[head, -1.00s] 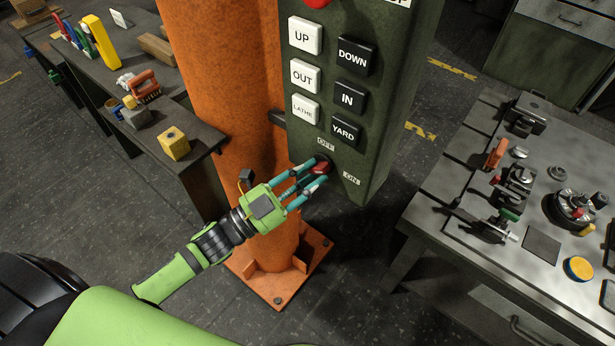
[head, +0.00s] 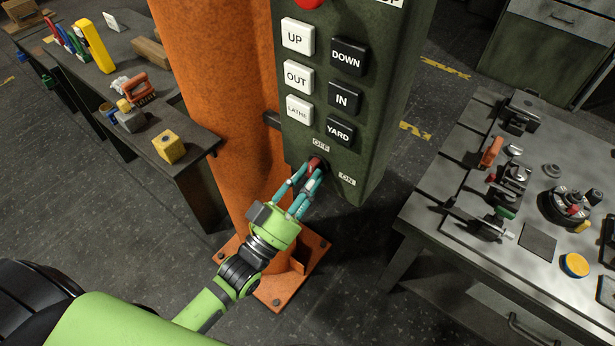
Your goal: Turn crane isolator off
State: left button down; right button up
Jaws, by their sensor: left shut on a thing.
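The crane isolator is a small red knob (head: 316,163) low on the dark green control box (head: 365,185). An OFF label (head: 321,145) sits just above it and an ON label (head: 347,179) to its lower right. My left gripper (head: 312,172) is shut on the knob, its teal fingers reaching up from below and partly covering it. The knob's visible part points up toward the OFF label. My right gripper is not in view.
White and black push buttons, among them LATHE (head: 299,109) and YARD (head: 340,130), sit just above the knob. The box is beside an orange column (head: 225,100). A bench (head: 190,168) stands left and a metal table (head: 450,235) with tools right.

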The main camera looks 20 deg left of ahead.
pick_arm(q)
jog(key=shift+r+n+t+y, duration=0.1)
jog(key=shift+n+t+y, duration=0.3)
jog(key=shift+n, duration=0.5)
jog(key=c, duration=1)
grip_release()
jog(key=v, duration=1.2)
jog(key=shift+s+r, duration=0.1)
jog(key=shift+r, duration=0.05)
